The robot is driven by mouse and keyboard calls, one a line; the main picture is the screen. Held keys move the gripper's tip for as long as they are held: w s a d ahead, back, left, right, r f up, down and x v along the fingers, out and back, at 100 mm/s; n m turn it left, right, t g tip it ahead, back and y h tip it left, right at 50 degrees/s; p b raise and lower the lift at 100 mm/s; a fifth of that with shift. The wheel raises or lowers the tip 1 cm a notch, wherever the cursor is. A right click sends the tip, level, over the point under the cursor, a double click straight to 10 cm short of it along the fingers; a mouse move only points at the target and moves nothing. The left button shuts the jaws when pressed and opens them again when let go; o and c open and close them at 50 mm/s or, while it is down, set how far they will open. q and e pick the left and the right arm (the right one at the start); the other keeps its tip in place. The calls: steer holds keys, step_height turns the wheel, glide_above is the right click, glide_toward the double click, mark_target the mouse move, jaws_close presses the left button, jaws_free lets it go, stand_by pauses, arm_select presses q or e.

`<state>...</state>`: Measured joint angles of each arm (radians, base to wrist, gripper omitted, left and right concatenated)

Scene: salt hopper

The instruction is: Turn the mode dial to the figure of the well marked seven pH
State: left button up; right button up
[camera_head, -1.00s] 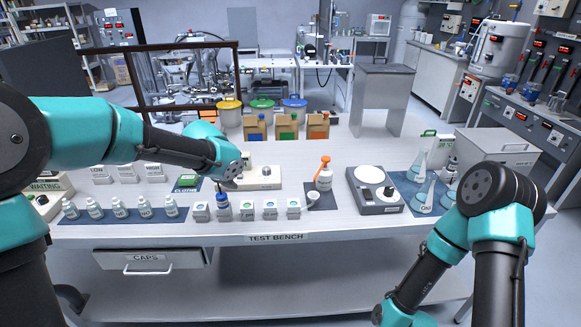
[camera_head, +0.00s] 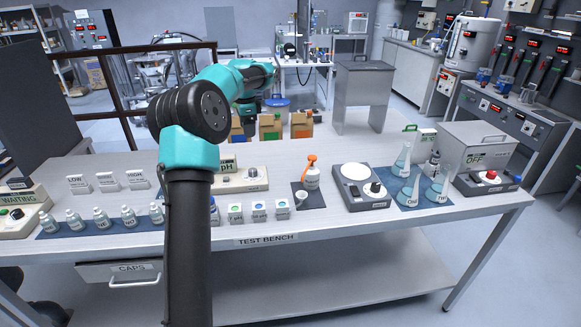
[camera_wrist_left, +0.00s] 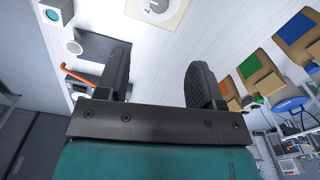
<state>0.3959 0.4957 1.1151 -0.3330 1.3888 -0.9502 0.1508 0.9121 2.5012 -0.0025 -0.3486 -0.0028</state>
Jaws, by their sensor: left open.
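The mode dial (camera_head: 253,172) is a small grey knob on a cream base (camera_head: 230,186) near the middle of the bench, beside a sign ending in pH. In the left wrist view the dial (camera_wrist_left: 158,6) is cut by the top edge; its setting is too small to read. The well marked seven pH (camera_head: 235,213) stands in the front row, left of the ten pH well (camera_head: 259,211). My left gripper (camera_head: 247,112) is beyond the dial, above the rear of the bench, mostly hidden under its wrist. Its two fingers are apart and empty in the left wrist view (camera_wrist_left: 159,65).
My left arm covers part of the front row and cream base. An orange-topped spray bottle (camera_head: 312,177) and a stirrer (camera_head: 362,190) stand right of the dial. Coloured boxes (camera_head: 270,127) stand behind it. Flasks (camera_head: 408,190) are at the right.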

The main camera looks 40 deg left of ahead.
mark_target(252, 170)
arm_select(q)
steer(key=shift+w, duration=0.1)
stand_by(0.3)
step_height(252, 170, down, 17)
steer(key=shift+f, duration=0.2)
stand_by(0.6)
steer(key=c, duration=0.9)
